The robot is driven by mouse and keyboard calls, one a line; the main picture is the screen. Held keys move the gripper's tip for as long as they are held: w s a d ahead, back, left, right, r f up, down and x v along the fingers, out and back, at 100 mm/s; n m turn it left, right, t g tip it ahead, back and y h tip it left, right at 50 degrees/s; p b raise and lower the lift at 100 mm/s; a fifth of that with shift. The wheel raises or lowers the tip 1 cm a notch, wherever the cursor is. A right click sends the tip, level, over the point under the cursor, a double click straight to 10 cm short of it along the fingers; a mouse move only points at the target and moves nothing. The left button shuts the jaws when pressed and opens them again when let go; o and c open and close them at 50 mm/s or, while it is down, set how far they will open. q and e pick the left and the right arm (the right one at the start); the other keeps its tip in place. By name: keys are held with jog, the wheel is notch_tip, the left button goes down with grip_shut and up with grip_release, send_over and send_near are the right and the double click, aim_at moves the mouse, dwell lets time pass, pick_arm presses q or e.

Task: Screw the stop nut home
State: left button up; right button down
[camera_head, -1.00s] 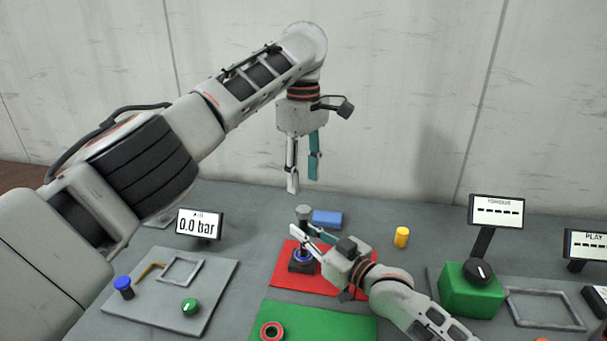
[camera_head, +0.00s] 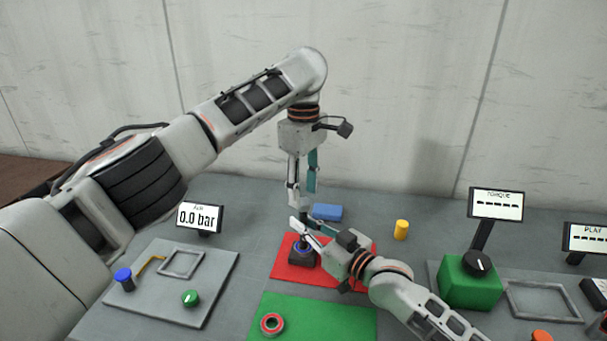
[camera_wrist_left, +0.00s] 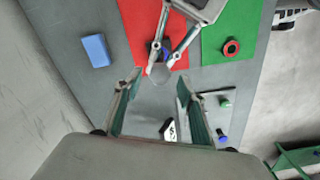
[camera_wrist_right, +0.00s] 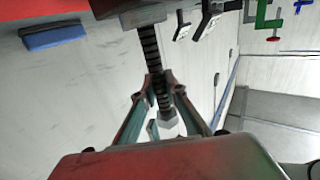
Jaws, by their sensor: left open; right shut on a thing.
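The jack has a dark base (camera_head: 302,258) with a blue collar and stands on the red mat (camera_head: 287,272). Its threaded spindle (camera_wrist_right: 150,50) shows in the right wrist view, with the grey hexagonal stop nut (camera_wrist_right: 165,124) at its end. My right gripper (camera_head: 299,226) is shut on the spindle, just below the nut. My left gripper (camera_head: 302,197) is open and points down over the spindle's top. In the left wrist view the stop nut (camera_wrist_left: 159,72) lies between its open fingertips; contact is not visible. In the head view the fingers mostly hide the nut.
A blue block (camera_head: 327,212) lies behind the jack and a yellow cylinder (camera_head: 401,230) stands to the right. A green mat (camera_head: 330,322) with a red ring (camera_head: 272,324) lies in front. A green box (camera_head: 470,283) stands right; a grey panel (camera_head: 215,270) lies left.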

pick_arm(q)
jog(key=shift+f, duration=1.2)
jog(key=shift+c, duration=0.3)
